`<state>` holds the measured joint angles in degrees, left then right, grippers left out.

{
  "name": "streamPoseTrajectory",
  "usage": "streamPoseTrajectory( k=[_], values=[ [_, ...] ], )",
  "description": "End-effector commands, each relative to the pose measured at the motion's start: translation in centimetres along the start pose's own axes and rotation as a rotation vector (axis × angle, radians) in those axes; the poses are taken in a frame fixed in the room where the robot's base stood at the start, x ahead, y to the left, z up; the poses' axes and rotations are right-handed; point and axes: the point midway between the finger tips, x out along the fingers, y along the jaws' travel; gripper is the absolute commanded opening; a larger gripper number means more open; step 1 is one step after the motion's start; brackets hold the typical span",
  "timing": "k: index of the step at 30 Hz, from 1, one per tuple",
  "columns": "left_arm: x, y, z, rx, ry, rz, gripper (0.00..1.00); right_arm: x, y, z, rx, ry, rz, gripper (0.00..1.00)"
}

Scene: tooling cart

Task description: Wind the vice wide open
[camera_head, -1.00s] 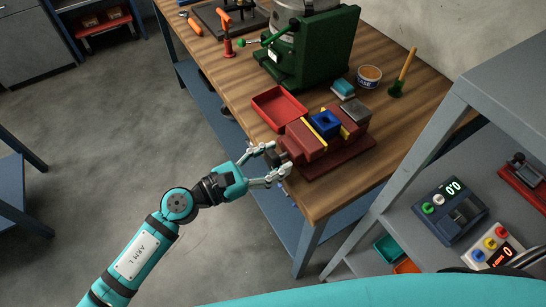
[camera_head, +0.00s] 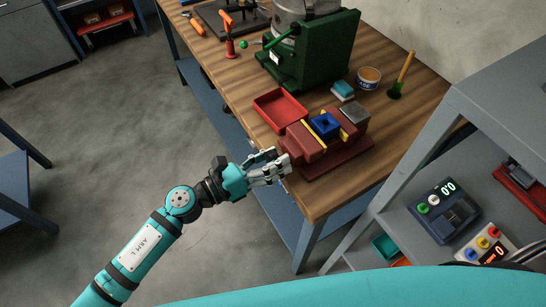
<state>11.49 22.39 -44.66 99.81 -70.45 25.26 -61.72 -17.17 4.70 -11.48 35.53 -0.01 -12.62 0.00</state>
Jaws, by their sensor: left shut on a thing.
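The dark red vice (camera_head: 302,140) sits at the near front edge of the wooden bench, its screw end pointing toward my left arm. A blue block (camera_head: 325,125) sits between its yellow-edged jaws. My left gripper (camera_head: 277,167) is at the screw end of the vice, shut on what looks like the vice handle. The handle is mostly hidden by the fingers. My right gripper does not show.
A red tray (camera_head: 280,108) lies just behind the vice on the wooden bench (camera_head: 412,105). A green press (camera_head: 318,52), a tin (camera_head: 369,78), a teal-and-white block (camera_head: 343,91) and a green brush (camera_head: 399,80) stand farther back. A grey shelf unit (camera_head: 500,80) is at the right.

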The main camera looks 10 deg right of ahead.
Motion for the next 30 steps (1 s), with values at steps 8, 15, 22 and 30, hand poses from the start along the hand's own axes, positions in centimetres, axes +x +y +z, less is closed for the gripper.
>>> streamPoseTrajectory(
  k=[8, 15, 22, 30],
  values=[
    [0.0, 0.0, 0.1, -0.007, -0.002, 0.001, 0.17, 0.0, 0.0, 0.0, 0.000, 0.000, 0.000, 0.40],
    [0.0, 0.0, 0.1, -0.006, -0.002, 0.001, 0.62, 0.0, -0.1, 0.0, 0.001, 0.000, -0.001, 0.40],
    [0.0, 0.0, 0.1, -0.006, -0.001, 0.000, 0.74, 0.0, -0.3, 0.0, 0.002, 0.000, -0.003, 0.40],
    [-1.1, 0.1, -0.1, -0.008, 0.001, 0.001, 0.74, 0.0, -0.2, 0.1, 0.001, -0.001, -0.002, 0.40]
  ],
)
